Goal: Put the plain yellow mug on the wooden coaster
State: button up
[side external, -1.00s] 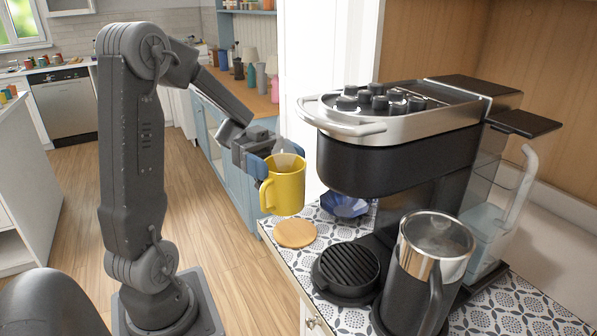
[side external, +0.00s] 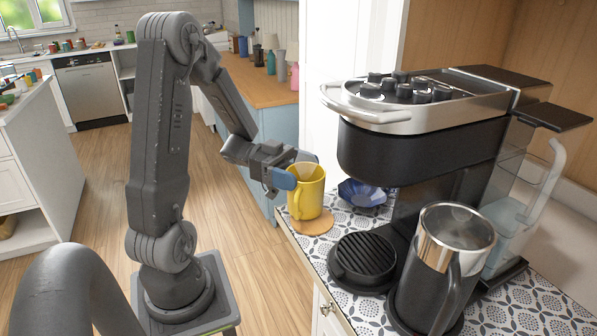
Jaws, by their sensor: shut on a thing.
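The plain yellow mug (side external: 311,196) is upright at the left end of the patterned counter, its handle toward the left front. The round wooden coaster (side external: 313,226) lies flat on the counter directly below the mug, partly hidden by it. The mug's base overlaps the coaster in the picture; I cannot tell whether it touches or hovers just above. My gripper (side external: 295,178) comes in from the left and is shut on the mug near its rim. One finger is partly hidden by the mug.
A blue bowl (side external: 361,193) sits behind and right of the mug. The coffee machine (side external: 420,150) stands to the right, with a round black grill plate (side external: 362,258) and a steel-rimmed black jug (side external: 445,265) in front. The counter's left edge is close to the coaster.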

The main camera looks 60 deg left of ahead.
jog(key=shift+f, duration=0.15)
jog(key=o, duration=1.4)
jog(key=shift+c, duration=0.2)
jog(key=v, duration=0.7)
jog(key=shift+s+a, duration=0.15)
jog(key=shift+a, duration=0.1)
